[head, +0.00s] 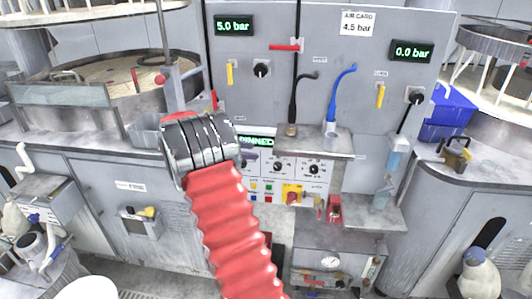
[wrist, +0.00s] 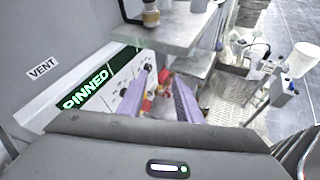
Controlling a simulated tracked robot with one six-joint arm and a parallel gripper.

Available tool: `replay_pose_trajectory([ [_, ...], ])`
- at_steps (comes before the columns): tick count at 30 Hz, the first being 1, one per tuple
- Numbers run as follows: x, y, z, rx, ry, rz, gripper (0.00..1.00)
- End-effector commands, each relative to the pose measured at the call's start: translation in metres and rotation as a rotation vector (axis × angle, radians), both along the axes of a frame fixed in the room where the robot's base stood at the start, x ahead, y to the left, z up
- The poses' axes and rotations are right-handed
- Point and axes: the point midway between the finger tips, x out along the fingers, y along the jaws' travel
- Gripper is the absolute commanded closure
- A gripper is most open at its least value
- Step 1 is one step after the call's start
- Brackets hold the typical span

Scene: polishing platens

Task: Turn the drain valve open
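I cannot tell for certain which fitting is the drain valve, as the small labels are unreadable. Handles on the grey panel in the head view include a red horizontal lever (head: 285,47), a left yellow lever (head: 229,74), a right yellow lever (head: 380,96) and a red rotary knob on a yellow plate (head: 292,194). In the wrist view my gripper (wrist: 163,73) has its two purple fingers spread apart, with nothing visibly clamped. A red part (wrist: 148,104) shows beyond and between them.
A metal shelf (head: 310,146) with a blue hose fitting (head: 339,100) juts from the panel, and it is close above the fingers in the wrist view (wrist: 177,38). A lower shelf (head: 365,214) lies right. The lit display (wrist: 88,87) reads PINNED. Gauges read 5.0 and 0.0 bar.

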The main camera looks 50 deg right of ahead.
Motion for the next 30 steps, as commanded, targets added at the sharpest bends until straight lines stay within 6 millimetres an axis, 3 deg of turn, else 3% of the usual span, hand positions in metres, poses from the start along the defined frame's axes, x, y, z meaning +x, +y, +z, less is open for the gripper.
replay_pose_trajectory([
  [3, -0.002, 0.029, 0.016, 0.038, -0.097, 0.006, 0.68],
  [15, -0.030, 0.118, 0.048, 0.174, -0.415, -0.035, 0.68],
  [30, -0.080, 0.233, 0.069, 0.378, -0.793, -0.138, 0.68],
])
